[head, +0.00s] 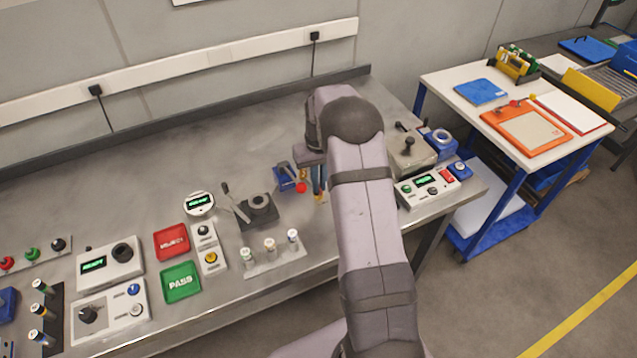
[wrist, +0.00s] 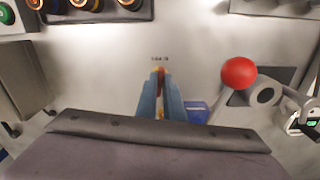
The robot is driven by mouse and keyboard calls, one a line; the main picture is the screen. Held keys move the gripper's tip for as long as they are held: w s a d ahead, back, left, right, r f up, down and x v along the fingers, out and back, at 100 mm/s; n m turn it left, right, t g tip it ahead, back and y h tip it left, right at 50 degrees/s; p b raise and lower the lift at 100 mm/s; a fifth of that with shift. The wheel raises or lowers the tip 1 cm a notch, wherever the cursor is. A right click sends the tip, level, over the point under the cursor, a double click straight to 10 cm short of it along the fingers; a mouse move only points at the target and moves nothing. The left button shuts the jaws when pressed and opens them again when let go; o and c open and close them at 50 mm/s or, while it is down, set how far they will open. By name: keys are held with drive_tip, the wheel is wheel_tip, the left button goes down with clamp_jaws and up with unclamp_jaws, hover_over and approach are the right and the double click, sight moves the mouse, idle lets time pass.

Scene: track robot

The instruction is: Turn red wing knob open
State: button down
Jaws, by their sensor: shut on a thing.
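My gripper (head: 320,190) points down at the bench, just right of a lever with a red ball. In the wrist view its two blue fingers (wrist: 160,78) are close together, with a thin red piece (wrist: 161,73) showing between their tips. This is the red wing knob, mostly hidden by the fingers, so its turn angle cannot be told. A small dark printed label lies just beyond the tips on the bench. In the head view the knob is hidden behind my arm and fingers.
A dark lever block (head: 258,210) and a rack of small cylinders (head: 270,258) are to the left. A joystick box (head: 410,155) stands right of my arm.

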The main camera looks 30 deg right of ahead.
drive_tip(key=shift+d+r+n, duration=0.1)
drive_tip(key=shift+n, duration=0.7)
drive_tip(key=shift+w, duration=0.1)
drive_tip(key=c, duration=1.9)
unclamp_jaws()
drive_tip(key=shift+o, duration=0.2)
drive_tip(key=shift+r+b, duration=1.15)
drive_tip(key=shift+r, duration=2.5)
